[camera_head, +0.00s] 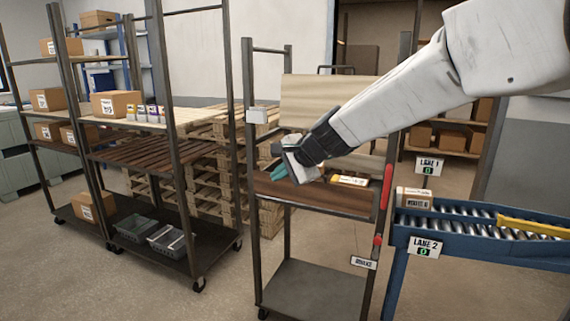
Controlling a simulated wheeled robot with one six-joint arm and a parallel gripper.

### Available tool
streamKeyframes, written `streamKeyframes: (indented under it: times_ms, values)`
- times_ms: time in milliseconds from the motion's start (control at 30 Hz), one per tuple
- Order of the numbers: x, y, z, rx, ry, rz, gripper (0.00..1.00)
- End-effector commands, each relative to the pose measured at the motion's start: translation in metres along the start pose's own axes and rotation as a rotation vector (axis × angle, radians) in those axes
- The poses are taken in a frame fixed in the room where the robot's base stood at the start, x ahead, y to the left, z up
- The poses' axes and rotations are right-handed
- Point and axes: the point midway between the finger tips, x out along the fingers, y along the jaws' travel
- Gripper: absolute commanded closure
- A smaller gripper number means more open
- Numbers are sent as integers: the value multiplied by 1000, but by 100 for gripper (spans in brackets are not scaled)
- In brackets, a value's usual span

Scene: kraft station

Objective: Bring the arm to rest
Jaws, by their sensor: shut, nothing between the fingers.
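My white arm reaches in from the upper right. My gripper (279,173) is at its end, over the wooden shelf (330,197) of a tall trolley. The fingers show teal tips close together, shut, with nothing seen between them. The wrist hides part of the shelf and its back panel. A flat box with a yellow and white top (351,180) lies on the shelf to the right of the gripper, apart from it.
A blue roller conveyor (480,216) at the right carries a small labelled box (413,198) and a yellow bar (535,228). A dark rack (170,155) with cartons stands at the left, pallets (205,175) behind. Floor between rack and trolley is clear.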

Motion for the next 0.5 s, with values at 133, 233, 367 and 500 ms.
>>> streamKeyframes:
  times_ms: [133,233,367,500]
  values:
    - [-79,84,29,-342,-127,208,100]
    - [-129,141,42,-520,-204,346,100]
    - [-195,216,54,-699,-290,523,100]
    - [-261,289,63,-820,-346,700,100]
